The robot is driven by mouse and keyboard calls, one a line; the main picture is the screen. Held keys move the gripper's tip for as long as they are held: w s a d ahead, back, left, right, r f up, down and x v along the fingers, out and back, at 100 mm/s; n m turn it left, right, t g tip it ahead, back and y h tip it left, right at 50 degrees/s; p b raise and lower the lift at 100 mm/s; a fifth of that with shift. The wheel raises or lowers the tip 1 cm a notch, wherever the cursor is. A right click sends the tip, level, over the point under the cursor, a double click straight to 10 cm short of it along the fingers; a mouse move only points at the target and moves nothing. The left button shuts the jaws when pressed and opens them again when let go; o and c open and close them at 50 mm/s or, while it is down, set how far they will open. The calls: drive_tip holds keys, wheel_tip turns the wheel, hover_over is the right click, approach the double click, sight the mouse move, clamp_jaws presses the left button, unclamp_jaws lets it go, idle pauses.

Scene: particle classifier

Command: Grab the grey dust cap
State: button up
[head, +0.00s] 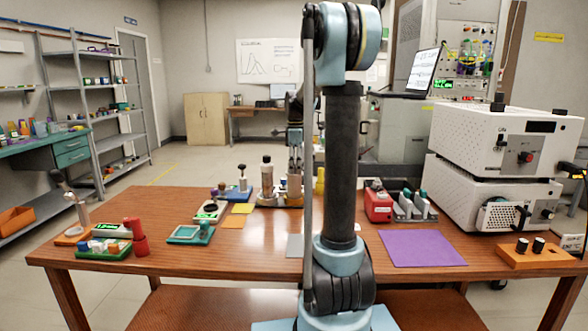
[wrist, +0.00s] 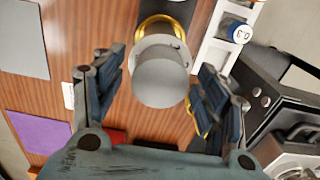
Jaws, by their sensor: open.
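The grey dust cap (wrist: 160,82) appears in the wrist view as a smooth grey cylinder, above a paler collar and a gold ring (wrist: 166,22). My gripper (wrist: 162,64) is open, with one finger on each side of the cap and a visible gap on both sides. I cannot tell how far the fingertips reach down along it. In the head view my gripper (head: 294,137) is at the back of the table, partly hidden by my arm. I cannot make out the cap clearly there.
A white rack with a blue-and-white labelled container (wrist: 238,32) stands close to the right finger. A black device (wrist: 275,110) is further right. A purple mat (head: 420,248) lies on the bare wooden table (head: 265,262). A red box (head: 378,206) stands right of my arm.

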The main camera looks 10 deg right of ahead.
drive_tip(key=c, duration=1)
drive_tip(key=shift+r, duration=0.1)
